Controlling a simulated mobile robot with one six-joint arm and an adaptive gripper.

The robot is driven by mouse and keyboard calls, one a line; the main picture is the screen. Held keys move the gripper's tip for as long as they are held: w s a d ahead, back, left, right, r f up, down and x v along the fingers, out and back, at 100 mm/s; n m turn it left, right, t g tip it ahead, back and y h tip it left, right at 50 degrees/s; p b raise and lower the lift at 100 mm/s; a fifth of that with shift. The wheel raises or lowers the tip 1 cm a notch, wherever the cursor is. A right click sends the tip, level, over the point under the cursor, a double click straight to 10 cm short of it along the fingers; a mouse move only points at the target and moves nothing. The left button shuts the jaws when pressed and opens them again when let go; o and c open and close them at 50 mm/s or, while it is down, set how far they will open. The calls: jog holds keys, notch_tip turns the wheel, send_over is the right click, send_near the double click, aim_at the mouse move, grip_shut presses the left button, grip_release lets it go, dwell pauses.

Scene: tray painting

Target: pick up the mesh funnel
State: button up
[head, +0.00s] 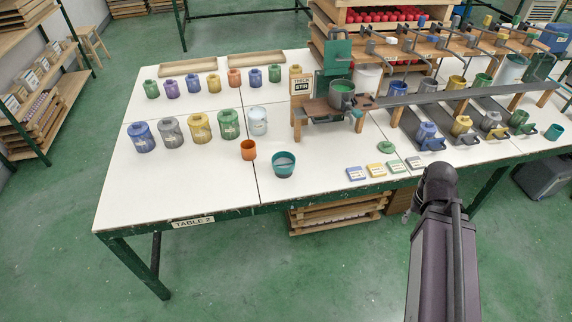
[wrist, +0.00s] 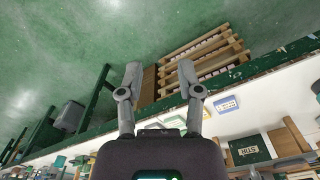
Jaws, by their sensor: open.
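A round teal vessel with a dark rim and a greyish inside (head: 283,165) stands near the front edge of the white table in the head view; it looks like the mesh funnel, though the mesh is too small to make out. I cannot pick it out in the wrist view. My gripper (wrist: 159,75) is open and empty in the wrist view, its two fingers apart over the floor and the table's edge. In the head view my arm is off the table's front edge, well right of the teal vessel, and mostly hides the gripper.
An orange cup (head: 248,150) stands just left of the teal vessel. Several paint jars (head: 200,128) line the table's left part. A stirring stand (head: 325,108) rises behind. Small labelled cards (head: 356,173) lie to the right. Wooden pallets (wrist: 205,58) sit below the table.

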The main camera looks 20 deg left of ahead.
jog(key=shift+a, duration=0.1)
jog(key=w+a+f+m+t+h+b, duration=0.25)
jog(key=w+a+b, duration=0.2)
jog(key=a, duration=0.65)
jog(key=w+a+f+m+t+h+b, duration=0.25)
jog(key=w+a+h+b, duration=0.2)
jog(key=a, duration=0.75)
jog(key=s+a+m+t+b, duration=0.1)
jog(key=s+a+t+b, duration=0.1)
jog(key=a, duration=1.1)
jog(key=s+a+r+m+t+b, duration=0.1)
jog(key=a+t+b, duration=0.3)
jog(key=a, duration=0.9)
jog(key=shift+s+r+m+h, duration=0.25)
jog(key=shift+s+m+h, duration=0.05)
jog(key=shift+s, duration=0.25)
jog(key=b+x, duration=0.3)
jog(key=x, duration=0.4)
jog(key=shift+w+f, duration=0.2)
jog(key=shift+w, duration=0.15)
jog(key=shift+w+d, duration=0.25)
jog(key=shift+w, duration=0.05)
